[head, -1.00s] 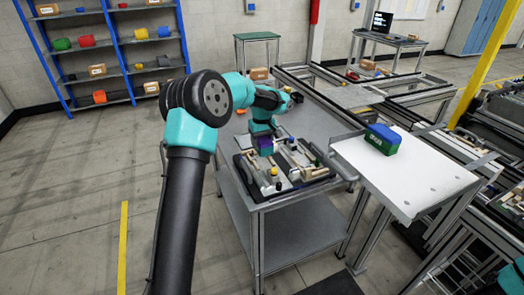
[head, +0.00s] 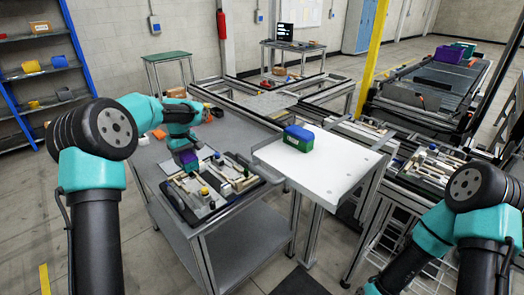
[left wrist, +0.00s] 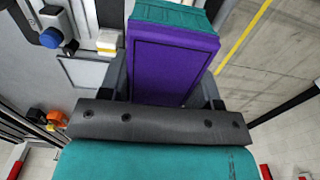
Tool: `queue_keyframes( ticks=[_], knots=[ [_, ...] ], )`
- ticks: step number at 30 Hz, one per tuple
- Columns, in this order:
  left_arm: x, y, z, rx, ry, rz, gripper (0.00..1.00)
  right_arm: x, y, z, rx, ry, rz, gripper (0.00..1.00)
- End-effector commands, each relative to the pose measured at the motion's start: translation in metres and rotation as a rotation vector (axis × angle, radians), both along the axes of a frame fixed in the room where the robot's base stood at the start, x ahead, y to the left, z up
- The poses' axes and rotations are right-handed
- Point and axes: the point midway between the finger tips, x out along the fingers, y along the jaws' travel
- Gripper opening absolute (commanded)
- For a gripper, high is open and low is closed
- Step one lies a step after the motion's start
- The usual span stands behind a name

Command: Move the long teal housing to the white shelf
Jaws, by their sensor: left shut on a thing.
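My left gripper (head: 188,158) is low over the fixture pallet (head: 205,205) on the grey cart. It is shut on a long housing, which shows in the left wrist view as a purple block (left wrist: 172,58) with a teal part (left wrist: 175,14) at its far end. In the head view only a small purple patch of it shows under the gripper; I cannot tell whether it touches the pallet. The white shelf (head: 325,175) stands right of the cart. My right arm comes in at the lower right, with its gripper out of view.
A blue-and-green box (head: 298,138) stands on the shelf's back left part; the shelf's front and right are clear. Small parts stand on the pallet around the gripper. A second pallet (head: 432,165) with parts lies beyond the shelf on the right.

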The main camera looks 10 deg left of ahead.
Motion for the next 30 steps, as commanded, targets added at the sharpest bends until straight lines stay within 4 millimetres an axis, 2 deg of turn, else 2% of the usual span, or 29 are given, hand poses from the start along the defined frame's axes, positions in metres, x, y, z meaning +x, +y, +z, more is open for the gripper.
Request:
queue_keyframes(
  ticks=[5, 8, 19, 24, 30],
  knots=[
    [-0.011, 0.002, 0.009, 0.000, -0.003, -0.009, 0.31, 0.000, 0.000, 0.000, 0.000, 0.000, 0.000, 0.43],
    [-0.026, 0.004, 0.018, 0.000, -0.003, -0.021, 0.31, 0.000, 0.000, 0.000, 0.000, 0.000, 0.000, 0.43],
    [-0.112, 0.010, 0.056, 0.001, -0.003, -0.094, 0.31, 0.000, 0.000, 0.000, 0.000, 0.000, 0.000, 0.43],
    [-0.156, 0.009, 0.068, 0.002, -0.003, -0.134, 0.31, 0.000, 0.000, 0.000, 0.000, 0.000, 0.000, 0.43],
    [-0.199, 0.003, 0.077, 0.000, -0.003, -0.202, 0.31, 0.000, 0.000, 0.000, 0.000, 0.000, 0.000, 0.43]
  ],
)
